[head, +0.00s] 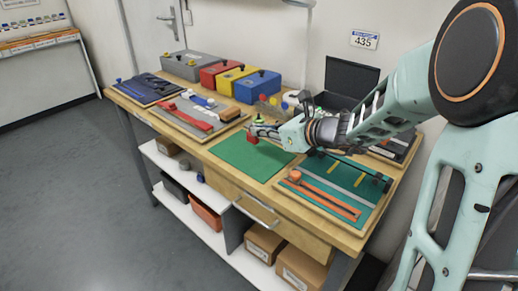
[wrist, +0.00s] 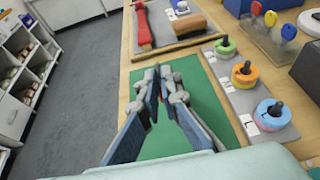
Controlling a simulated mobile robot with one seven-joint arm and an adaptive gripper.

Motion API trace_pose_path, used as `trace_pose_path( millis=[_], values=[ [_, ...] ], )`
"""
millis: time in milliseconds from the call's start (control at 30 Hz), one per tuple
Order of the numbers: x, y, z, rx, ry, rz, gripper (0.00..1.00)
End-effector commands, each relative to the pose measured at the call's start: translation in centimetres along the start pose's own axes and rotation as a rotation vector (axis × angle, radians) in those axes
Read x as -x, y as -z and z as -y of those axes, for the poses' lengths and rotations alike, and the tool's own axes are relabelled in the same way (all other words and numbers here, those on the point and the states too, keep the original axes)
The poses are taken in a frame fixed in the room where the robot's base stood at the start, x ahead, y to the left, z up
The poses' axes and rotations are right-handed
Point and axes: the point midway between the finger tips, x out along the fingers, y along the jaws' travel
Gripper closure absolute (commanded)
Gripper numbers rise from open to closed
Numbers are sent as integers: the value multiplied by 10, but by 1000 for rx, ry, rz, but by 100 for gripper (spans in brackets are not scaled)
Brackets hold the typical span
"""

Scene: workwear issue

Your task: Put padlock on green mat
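A small red block, which looks like the padlock (head: 252,139), shows at the tip of my gripper (head: 254,130) in the head view. It appears to hang from the fingertips, over the back left part of the green mat (head: 248,163). The mat lies flat and bare on the bench. It also shows in the wrist view (wrist: 163,142) beneath my gripper (wrist: 166,78). There the two fingers come close together at the tips.
A tool board (head: 197,117) lies left of the mat, and a teal board with an orange tool (head: 325,200) lies right. Behind stand red (head: 222,72), yellow (head: 236,78) and blue (head: 258,86) boxes. Ringed pegs, one blue (wrist: 272,113), line the mat's right side in the wrist view.

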Motion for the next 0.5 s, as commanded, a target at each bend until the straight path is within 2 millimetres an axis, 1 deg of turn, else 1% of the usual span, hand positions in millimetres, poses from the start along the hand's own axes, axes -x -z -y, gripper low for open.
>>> trace_pose_path(
  millis=[233,267,400,500],
  values=[
    [-16,10,3,0,-1,0,100],
    [-20,13,4,0,-1,0,100],
    [-26,31,3,-1,0,0,100],
    [-29,38,3,0,0,1,100]
  ],
)
